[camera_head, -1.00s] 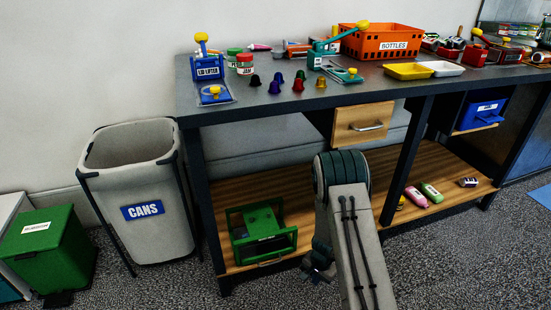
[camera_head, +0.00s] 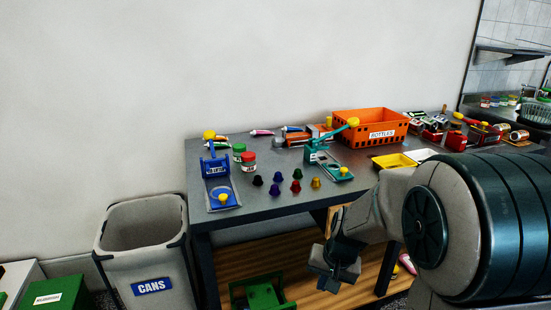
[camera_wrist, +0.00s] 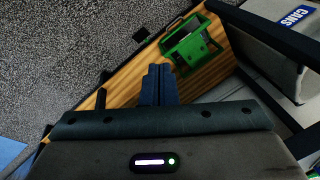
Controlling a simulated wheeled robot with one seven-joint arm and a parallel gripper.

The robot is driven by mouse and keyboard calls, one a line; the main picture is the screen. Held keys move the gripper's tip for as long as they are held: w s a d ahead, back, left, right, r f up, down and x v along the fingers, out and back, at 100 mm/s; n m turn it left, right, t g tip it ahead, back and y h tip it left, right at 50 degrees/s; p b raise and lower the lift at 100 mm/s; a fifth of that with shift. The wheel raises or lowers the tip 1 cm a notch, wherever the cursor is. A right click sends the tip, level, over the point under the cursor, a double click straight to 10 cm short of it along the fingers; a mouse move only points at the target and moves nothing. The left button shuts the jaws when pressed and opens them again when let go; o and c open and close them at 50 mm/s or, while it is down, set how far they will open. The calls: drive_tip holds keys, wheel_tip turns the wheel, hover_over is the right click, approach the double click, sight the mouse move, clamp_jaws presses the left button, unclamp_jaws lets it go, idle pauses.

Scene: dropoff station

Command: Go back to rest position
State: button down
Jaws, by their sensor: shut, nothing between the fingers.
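My gripper (camera_head: 333,263) hangs in front of the workbench in the head view, low and left of my large arm joint. In the wrist view my gripper (camera_wrist: 159,72) points down past the wooden lower shelf (camera_wrist: 118,85), its two dark fingers together with nothing between them. My arm covers the right front part of the bench in the head view, including the drawer's right side. The gripper appears apart from the bench and its objects.
The grey workbench (camera_head: 262,221) holds a blue lid lifter (camera_head: 217,165), jars, several coloured capsules, a teal press and an orange bottles crate (camera_head: 368,140). A cans bin (camera_head: 150,262) stands left. A green frame (camera_wrist: 191,45) sits on the lower shelf.

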drive_tip(key=s+d+r+n+h+p, duration=0.1)
drive_tip(key=s+r+p, duration=0.5)
drive_tip(key=r, duration=0.5)
drive_tip(key=s+d+r+n+t+p, duration=0.1)
drive_tip(key=s+d+r+p, duration=0.1)
drive_tip(key=s+r+p, duration=0.3)
drive_tip(key=s+r, duration=0.4)
drive_tip(key=r, duration=0.3)
drive_tip(key=shift+s+d+r+n+h+p, duration=0.15)
drive_tip(key=shift+r+n+h+p, duration=0.15)
drive_tip(key=shift+n+h+p, duration=0.1)
